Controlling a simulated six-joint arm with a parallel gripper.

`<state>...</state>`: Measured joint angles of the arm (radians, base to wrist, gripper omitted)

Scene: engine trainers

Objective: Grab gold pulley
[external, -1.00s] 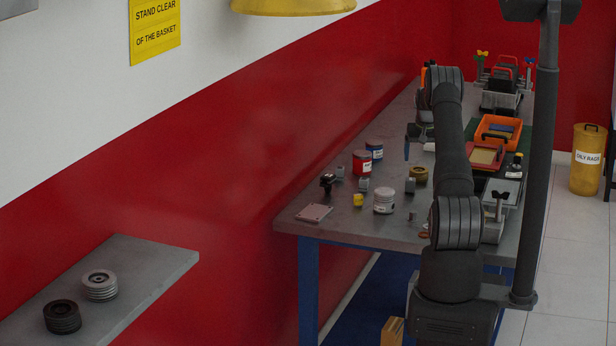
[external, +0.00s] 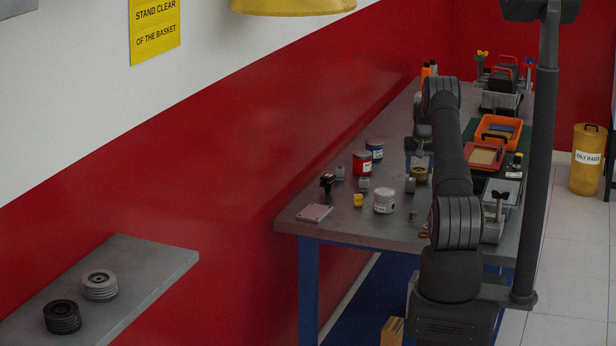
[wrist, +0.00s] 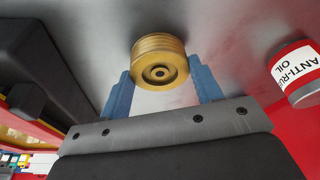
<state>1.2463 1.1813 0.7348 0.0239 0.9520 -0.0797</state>
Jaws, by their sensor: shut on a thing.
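The gold pulley (wrist: 160,64) is a short grooved cylinder with a hub hole, seen in the wrist view between my gripper's two blue fingers (wrist: 163,88). In the external view the gold pulley (external: 419,174) stands on the workbench. My gripper (external: 418,160) is over it, pointing down, with its fingers shut on the pulley's sides. The pulley appears to be at bench height; I cannot tell whether it touches the top.
A red-labelled can (external: 362,163) and a blue-labelled can (external: 374,150) stand left of the pulley. A white jar (external: 384,201) is nearer the front. Orange and red trays (external: 499,131) lie to the right. A wall shelf (external: 150,262) holds a silver and a black pulley.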

